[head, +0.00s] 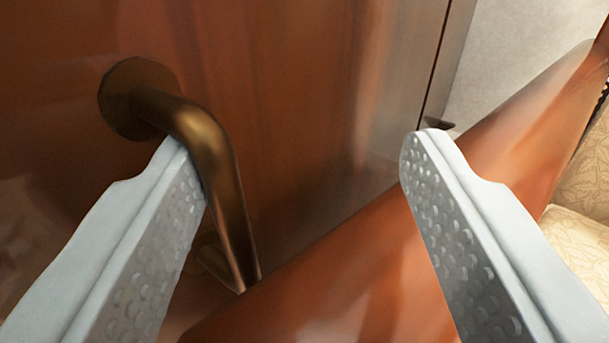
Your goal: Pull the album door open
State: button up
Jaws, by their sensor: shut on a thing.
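The album door (320,75) is a glossy red-brown panel filling the upper left and middle of the head view. Its bronze handle (228,205) leaves a round rosette (125,105), bends and runs down toward the bottom of the view. The handle lies against the left finger's tip, with a wide visible gap to the right finger. The handle's lower end is partly hidden. I cannot tell whether the door is ajar.
A glossy orange-brown surface (520,140) runs diagonally from bottom middle to upper right, beneath the right finger. A pale wall (510,50) shows at the upper right, beyond the door's vertical edge. Beige patterned fabric (585,185) is at the right edge.

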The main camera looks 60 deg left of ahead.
jog(key=shift+d+r, duration=0.45)
jog(key=shift+r, duration=0.05)
jog(key=v, duration=1.1)
jog(key=f+v, duration=0.1)
jog(key=v, duration=0.4)
jog(key=shift+s+d, duration=0.2)
jog(key=shift+s, duration=0.2)
jog(key=shift+c, duration=0.6)
